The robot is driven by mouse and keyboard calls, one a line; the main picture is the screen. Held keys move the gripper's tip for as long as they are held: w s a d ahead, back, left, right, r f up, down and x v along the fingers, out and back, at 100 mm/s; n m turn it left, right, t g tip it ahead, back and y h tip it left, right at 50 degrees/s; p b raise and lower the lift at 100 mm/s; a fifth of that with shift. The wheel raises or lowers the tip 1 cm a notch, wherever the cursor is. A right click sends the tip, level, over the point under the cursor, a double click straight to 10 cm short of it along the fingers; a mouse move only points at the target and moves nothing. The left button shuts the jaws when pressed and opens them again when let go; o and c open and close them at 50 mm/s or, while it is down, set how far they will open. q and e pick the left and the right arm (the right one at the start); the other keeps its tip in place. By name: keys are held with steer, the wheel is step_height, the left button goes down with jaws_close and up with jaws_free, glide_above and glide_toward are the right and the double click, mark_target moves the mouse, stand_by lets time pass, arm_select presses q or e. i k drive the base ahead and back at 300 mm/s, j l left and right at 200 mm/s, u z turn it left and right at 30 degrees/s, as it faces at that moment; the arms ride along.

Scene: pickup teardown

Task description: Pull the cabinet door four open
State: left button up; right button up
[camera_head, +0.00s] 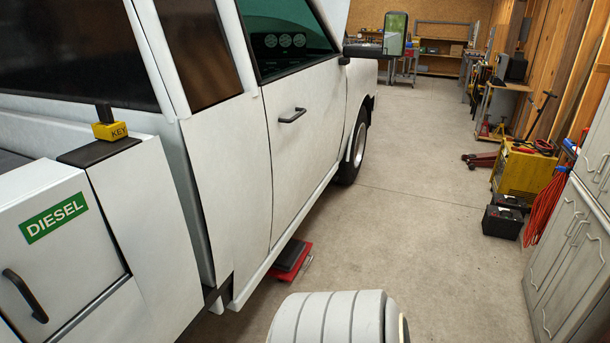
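A pale grey cabinet (562,285) stands at the right edge, partly cut off by the frame. Its lower part has panelled doors with upright handles (577,234) close together, and these doors look shut. A paler upper part (600,130) shows above it at the frame edge. I cannot tell which door is number four. Neither of my grippers is in view. A ribbed white rounded part at the bottom middle looks like my own arm link.
A white pickup truck (310,150) fills the left side, with a DIESEL panel (65,255) and a yellow KEY block (110,130). A red jack-like object (291,257) lies beside it. Black boxes (502,221) and a yellow machine (524,172) stand beyond the cabinet. The middle floor is clear.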

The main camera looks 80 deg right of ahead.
mark_target(582, 278)
steer(key=z, duration=2.4)
